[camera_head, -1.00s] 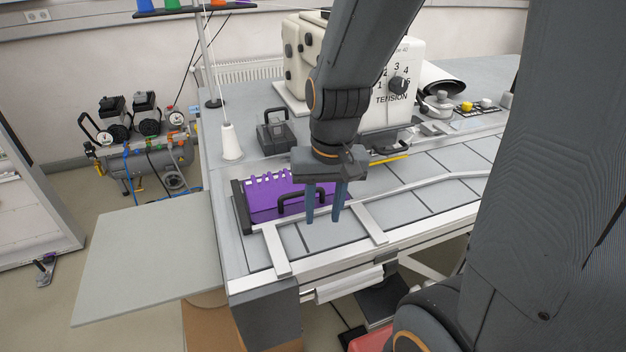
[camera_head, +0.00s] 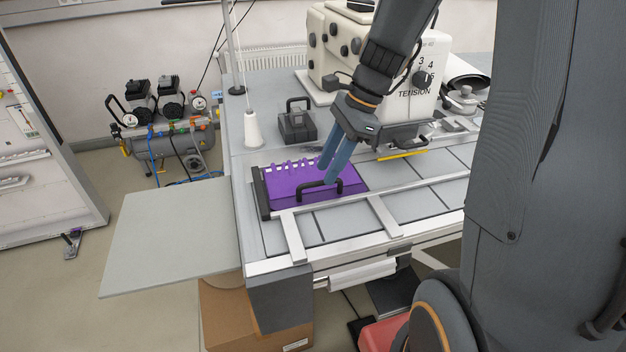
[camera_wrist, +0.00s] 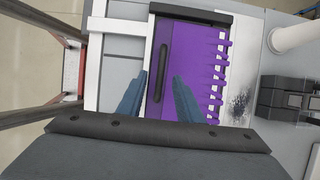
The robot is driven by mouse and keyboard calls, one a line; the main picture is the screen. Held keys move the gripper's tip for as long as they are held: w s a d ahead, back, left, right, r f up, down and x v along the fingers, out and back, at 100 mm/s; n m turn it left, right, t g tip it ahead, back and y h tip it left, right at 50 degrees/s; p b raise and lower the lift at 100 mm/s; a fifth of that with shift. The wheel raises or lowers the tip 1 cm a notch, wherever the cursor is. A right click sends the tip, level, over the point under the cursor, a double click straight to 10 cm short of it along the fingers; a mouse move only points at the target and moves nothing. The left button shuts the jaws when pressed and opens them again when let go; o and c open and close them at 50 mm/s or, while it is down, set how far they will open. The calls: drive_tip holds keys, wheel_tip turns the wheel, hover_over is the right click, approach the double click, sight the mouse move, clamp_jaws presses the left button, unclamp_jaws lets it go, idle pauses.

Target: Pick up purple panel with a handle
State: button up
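The purple panel (camera_head: 287,184) lies flat on the grey table, with a comb-like row of teeth along its far edge and a black bar handle (camera_head: 318,187) near its front edge. In the wrist view the purple panel (camera_wrist: 193,62) fills the middle, with its black handle (camera_wrist: 161,73) running along the left part. My gripper (camera_head: 329,172) is above the right part of the panel, its two blue fingers pointing down and to the left. The left fingertip shows just beside the handle's lower end.
A white sewing machine (camera_head: 325,50) stands behind. A black-handled weight (camera_head: 297,122) and a white thread cone (camera_head: 252,130) are behind the panel. Metal rails (camera_head: 293,238) lie in front. A flat grey board (camera_head: 172,238) extends left of the table.

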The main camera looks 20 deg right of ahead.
drive_tip(key=shift+p+x, duration=0.35)
drive_tip(key=shift+x, duration=1.4)
clamp_jaws()
